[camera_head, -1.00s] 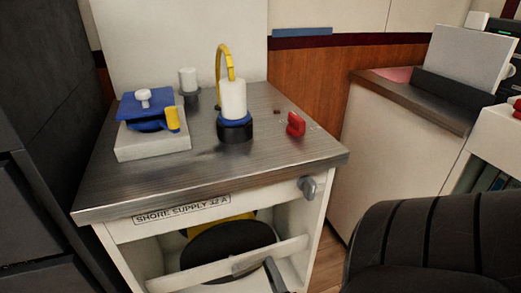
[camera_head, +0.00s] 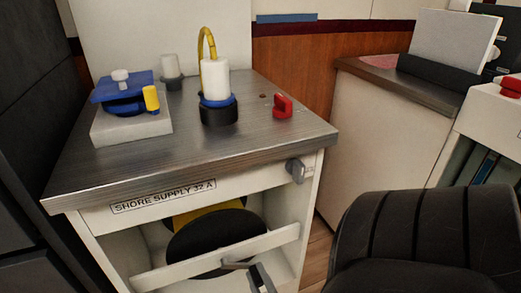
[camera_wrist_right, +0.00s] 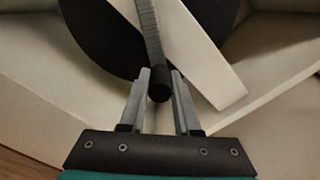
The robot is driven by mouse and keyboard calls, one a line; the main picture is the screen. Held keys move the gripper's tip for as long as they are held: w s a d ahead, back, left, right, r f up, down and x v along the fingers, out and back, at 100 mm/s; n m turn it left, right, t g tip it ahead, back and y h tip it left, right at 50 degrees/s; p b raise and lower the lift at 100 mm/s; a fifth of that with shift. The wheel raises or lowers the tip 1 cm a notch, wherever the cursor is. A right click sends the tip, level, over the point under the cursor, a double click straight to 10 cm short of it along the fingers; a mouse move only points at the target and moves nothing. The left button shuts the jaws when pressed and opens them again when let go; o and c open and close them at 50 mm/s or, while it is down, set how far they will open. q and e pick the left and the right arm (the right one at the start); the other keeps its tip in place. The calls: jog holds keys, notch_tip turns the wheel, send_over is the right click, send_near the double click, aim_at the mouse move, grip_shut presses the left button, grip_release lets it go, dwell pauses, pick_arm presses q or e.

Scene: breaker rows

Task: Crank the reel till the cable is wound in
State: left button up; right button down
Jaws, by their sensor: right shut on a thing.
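The reel (camera_head: 215,236) is a black disc with a yellow part (camera_head: 203,213) behind it, inside the open cabinet front. A yellow cable (camera_head: 203,43) rises in a loop beside a white plug with a blue ring (camera_head: 216,86) on the counter. My right gripper (camera_head: 237,265) is low in front of the reel, at the pale front rail. In the right wrist view its grey fingers (camera_wrist_right: 160,88) are shut on the black-ended crank handle (camera_wrist_right: 158,92), with a dark ribbed bar running up from it. The crank's joint to the reel is unclear. My left gripper is out of view.
The metal counter (camera_head: 245,150) has a blue and yellow device (camera_head: 125,95) on a pale block and a red knob (camera_head: 283,106). A pale rail (camera_head: 270,241) crosses the cabinet opening. A grey latch (camera_head: 295,171) sits at its upper right. A black chair (camera_head: 420,240) stands close on the right.

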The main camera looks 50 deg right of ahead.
jog(key=shift+w+a+f+m, duration=0.2)
jog(key=shift+w+a+m, duration=0.15)
jog(key=shift+m, duration=0.45)
jog(key=c, duration=1)
grip_release()
jog(key=o, duration=0.3)
jog(key=shift+s+f, duration=0.1)
jog(key=shift+s, duration=0.05)
jog(key=shift+s, duration=0.15)
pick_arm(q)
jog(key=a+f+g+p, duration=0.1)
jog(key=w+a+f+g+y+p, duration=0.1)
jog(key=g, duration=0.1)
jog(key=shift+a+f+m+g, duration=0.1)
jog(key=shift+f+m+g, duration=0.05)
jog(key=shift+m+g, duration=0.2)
pick_arm(e)
jog(key=v, duration=1.5)
jog(key=shift+a+f, duration=0.1)
